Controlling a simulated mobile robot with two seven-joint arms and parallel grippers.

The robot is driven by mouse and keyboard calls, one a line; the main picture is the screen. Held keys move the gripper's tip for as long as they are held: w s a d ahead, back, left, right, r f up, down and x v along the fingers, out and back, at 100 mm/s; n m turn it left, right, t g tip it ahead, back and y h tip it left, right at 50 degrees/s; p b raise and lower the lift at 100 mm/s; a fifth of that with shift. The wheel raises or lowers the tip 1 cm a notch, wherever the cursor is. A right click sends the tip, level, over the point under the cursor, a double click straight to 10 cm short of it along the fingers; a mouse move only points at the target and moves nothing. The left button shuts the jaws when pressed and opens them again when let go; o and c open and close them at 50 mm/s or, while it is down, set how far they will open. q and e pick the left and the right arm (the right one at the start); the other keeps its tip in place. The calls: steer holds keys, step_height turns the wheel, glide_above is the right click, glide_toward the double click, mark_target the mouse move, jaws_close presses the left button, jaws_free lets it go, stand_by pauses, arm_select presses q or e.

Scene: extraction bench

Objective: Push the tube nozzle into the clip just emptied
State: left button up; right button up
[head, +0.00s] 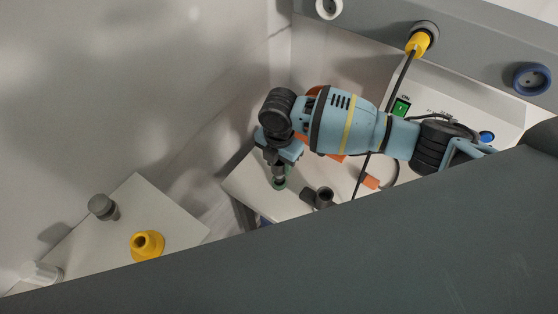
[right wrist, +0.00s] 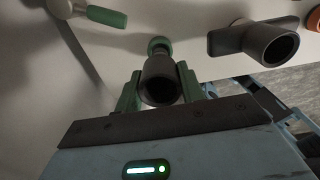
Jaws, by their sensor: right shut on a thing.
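My right gripper (head: 279,172) points down over the white bench surface, left of a dark grey piece with a round open end (head: 322,197). In the right wrist view its green fingers (right wrist: 158,88) are shut on a dark grey tubular piece (right wrist: 159,78), which looks like the tube nozzle; its open end faces the camera. A round green part (right wrist: 159,46) shows just behind it; I cannot tell whether they touch. The dark grey piece also shows in the right wrist view (right wrist: 267,43), apart from the held one. I cannot make out which part is the emptied clip. My left gripper is not in view.
A green-handled thing (right wrist: 105,17) lies near the wrist view's upper left. A black cable hangs from a yellow plug (head: 418,43) past my right arm.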

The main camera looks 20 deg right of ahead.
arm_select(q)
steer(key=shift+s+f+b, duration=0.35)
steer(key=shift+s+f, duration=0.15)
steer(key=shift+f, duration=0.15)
arm_select(e)
steer(key=shift+f, duration=1.2)
steer(key=o, duration=1.2)
steer(key=shift+c, duration=0.2)
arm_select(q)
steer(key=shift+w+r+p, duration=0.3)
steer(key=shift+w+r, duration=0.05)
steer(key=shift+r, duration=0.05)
arm_select(e)
steer(key=shift+r, duration=3.9)
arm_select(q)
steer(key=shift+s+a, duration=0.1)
arm_select(e)
steer(key=shift+f, duration=0.1)
